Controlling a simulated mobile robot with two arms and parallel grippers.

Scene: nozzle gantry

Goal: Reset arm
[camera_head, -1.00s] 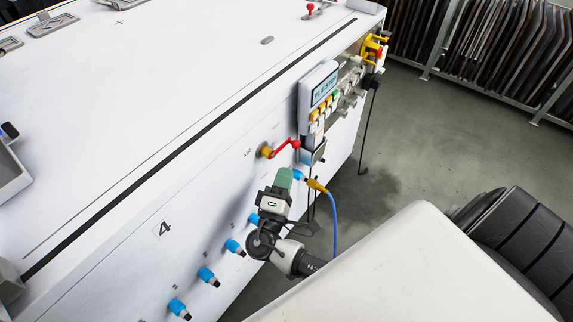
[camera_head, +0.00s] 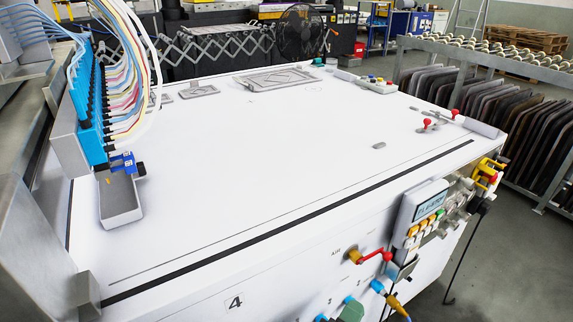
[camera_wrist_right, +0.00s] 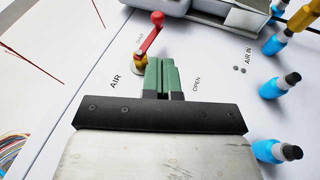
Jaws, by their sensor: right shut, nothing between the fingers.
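My right gripper (camera_head: 350,311) shows only as a green fingertip part at the bottom edge of the head view, in front of the machine's front panel. In the right wrist view its two green fingers (camera_wrist_right: 162,76) are together, with nothing held between them. The red air lever (camera_head: 372,254) with its brass hub is on the panel just beyond the fingers. The lever also shows in the right wrist view (camera_wrist_right: 150,38), next to the fingertips and apart from my grip. My left gripper is not in view.
Blue fittings (camera_wrist_right: 272,90) stick out of the panel beside my right gripper. A control box with a display (camera_head: 422,212) hangs at the panel's right. The white tabletop (camera_head: 270,150) is largely clear. A blue nozzle row (camera_head: 92,105) with many tubes stands at the left.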

